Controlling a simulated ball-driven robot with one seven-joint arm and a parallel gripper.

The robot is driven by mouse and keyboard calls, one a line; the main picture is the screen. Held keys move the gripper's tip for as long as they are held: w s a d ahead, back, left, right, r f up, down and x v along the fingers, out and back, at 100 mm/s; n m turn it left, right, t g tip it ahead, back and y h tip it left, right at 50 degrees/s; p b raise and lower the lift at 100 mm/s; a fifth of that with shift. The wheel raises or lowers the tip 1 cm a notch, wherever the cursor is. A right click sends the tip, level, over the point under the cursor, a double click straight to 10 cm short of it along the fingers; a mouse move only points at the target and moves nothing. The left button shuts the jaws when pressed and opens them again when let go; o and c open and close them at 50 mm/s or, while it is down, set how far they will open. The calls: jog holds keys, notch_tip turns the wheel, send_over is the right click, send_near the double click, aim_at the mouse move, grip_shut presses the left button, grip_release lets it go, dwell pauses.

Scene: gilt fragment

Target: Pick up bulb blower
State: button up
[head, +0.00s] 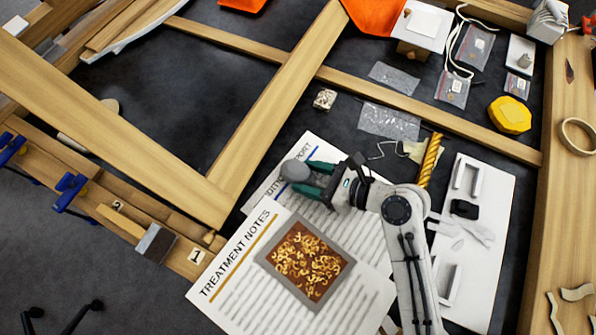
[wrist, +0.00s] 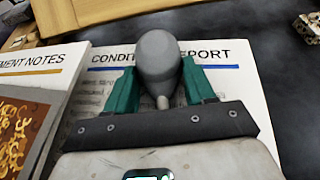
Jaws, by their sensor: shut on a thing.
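The bulb blower (head: 295,171) is a grey rounded bulb with a narrow nozzle. In the wrist view the bulb blower (wrist: 158,66) sits between the two green fingers, its nozzle pointing back toward the palm. My gripper (head: 311,182) is shut on it, over the condition report sheet. In the wrist view my gripper (wrist: 160,85) has one finger on each side of the bulb. I cannot tell whether the bulb touches the paper.
The treatment notes sheet (head: 232,262) bears a framed gilt fragment (head: 305,262) near my arm. Wooden beams (head: 280,100) border the dark surface. A white board (head: 492,275) with tools lies right. A yellow block (head: 509,115) sits beyond.

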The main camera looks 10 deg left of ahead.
jog(key=shift+c, duration=0.6)
